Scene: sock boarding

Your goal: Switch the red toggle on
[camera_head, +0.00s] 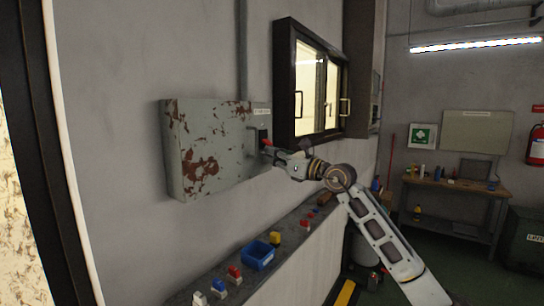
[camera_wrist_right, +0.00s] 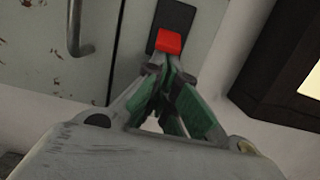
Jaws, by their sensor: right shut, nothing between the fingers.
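The red toggle (camera_wrist_right: 169,42) sits on a dark plate (camera_wrist_right: 172,18) on the front of a grey, rust-patched wall box (camera_head: 215,140). In the head view the toggle shows as a small red spot (camera_head: 267,142) near the box's right edge. My right gripper (camera_wrist_right: 162,66) is shut and empty, its fingertips right at the lower end of the toggle. They seem to touch it, but I cannot tell for sure. The fingertips hide part of the toggle's lower edge. My left gripper is not in view.
A box handle (camera_wrist_right: 74,30) is left of the toggle. A dark-framed window (camera_head: 318,85) is to the right. Below, a ledge (camera_head: 285,240) carries a blue bin (camera_head: 259,255) and several small coloured items. A workbench (camera_head: 455,186) stands far right.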

